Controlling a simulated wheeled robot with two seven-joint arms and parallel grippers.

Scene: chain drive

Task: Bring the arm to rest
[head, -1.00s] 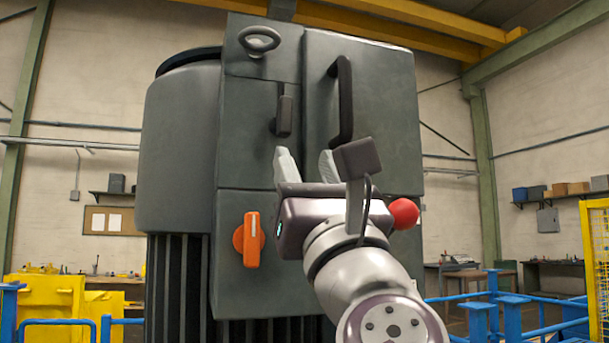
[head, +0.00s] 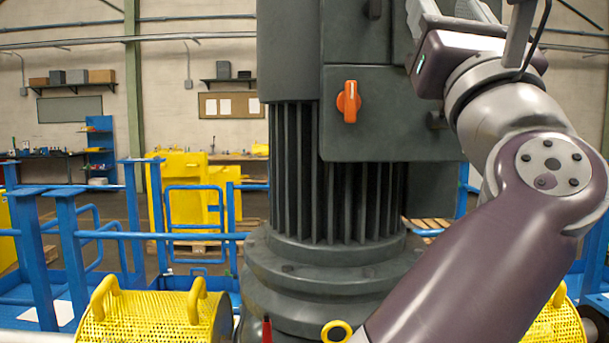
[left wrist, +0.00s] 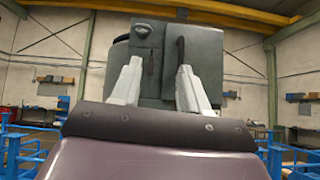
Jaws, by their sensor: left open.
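My left gripper (head: 452,12) is at the top right of the head view, in front of the dark grey motor housing (head: 385,130); the top edge of the picture cuts off its fingers. In the left wrist view, its two pale fingers (left wrist: 158,85) stand wide apart with nothing between them. The housing's upper front (left wrist: 207,55), with a small wheel and dark handles, shows beyond them; I see no contact. My left arm (head: 480,265) rises from the bottom of the head view and bends back at its upper right. My right gripper is not in view.
An orange rotary switch (head: 348,101) sits on the housing front, left of my gripper. Blue railings (head: 130,236) and yellow blocks (head: 183,180) stand behind. A small yellow ring (head: 337,331) is low beside my arm.

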